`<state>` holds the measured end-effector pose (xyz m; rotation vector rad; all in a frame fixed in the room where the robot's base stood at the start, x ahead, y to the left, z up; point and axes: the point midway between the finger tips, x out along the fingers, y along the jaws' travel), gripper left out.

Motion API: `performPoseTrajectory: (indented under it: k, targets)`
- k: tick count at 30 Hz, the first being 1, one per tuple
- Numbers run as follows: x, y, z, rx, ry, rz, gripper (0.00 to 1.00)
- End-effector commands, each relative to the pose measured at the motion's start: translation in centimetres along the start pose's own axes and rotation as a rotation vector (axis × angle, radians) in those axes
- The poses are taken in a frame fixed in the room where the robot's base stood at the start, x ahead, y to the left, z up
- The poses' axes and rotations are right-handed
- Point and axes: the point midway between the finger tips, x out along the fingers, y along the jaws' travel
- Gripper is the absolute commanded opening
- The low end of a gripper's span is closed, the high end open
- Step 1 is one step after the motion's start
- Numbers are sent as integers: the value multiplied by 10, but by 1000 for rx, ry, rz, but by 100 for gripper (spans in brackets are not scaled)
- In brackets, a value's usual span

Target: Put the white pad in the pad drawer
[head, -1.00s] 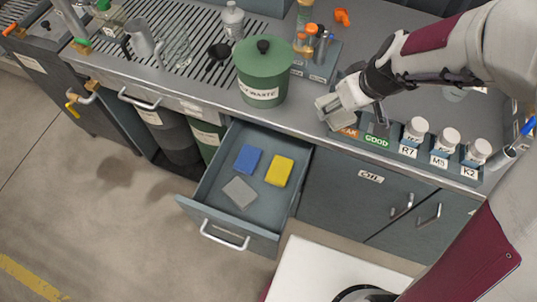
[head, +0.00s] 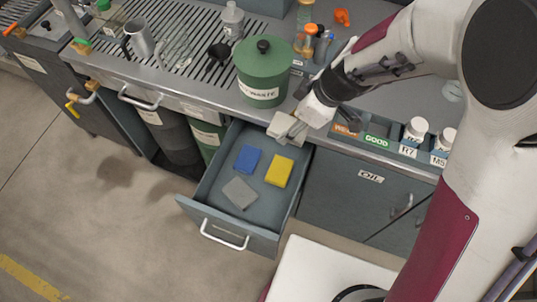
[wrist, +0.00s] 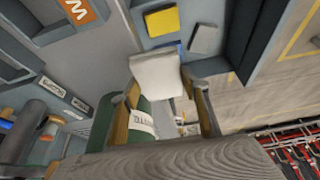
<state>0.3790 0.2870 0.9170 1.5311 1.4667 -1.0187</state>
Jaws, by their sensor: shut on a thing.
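The white pad (head: 282,125) is held between the fingertips of my gripper (head: 296,130), which is shut on it. In the head view it appears over the back right corner of the open drawer (head: 256,232), near the counter edge. The wrist view shows the pad (wrist: 157,75) clearly, between the two fingers (wrist: 163,108). In the drawer lie a blue pad (head: 247,159), a yellow pad (head: 280,171) and a grey pad (head: 240,192), apart from each other. In the wrist view, the held pad partly hides the blue pad.
A green waste bin (head: 263,75) stands on the counter just left of my gripper. Trays marked WORN and GOOD (head: 376,141) and white-capped bottles (head: 416,128) line the counter edge to the right. The drawer's left side has bare floor.

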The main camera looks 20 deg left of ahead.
Motion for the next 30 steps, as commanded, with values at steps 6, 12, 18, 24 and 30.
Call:
performPoseTrajectory:
  k: [6, 12, 18, 24, 30]
  targets:
    - [22, -26, -20, -228, 0, -97, 30]
    - [44, -54, -40, -487, 1, -205, 30]
    - [68, -87, -56, -792, 1, -333, 30]
    - [92, -118, -68, -1111, 3, -466, 30]
    - [108, -141, -72, -1357, 3, -568, 30]
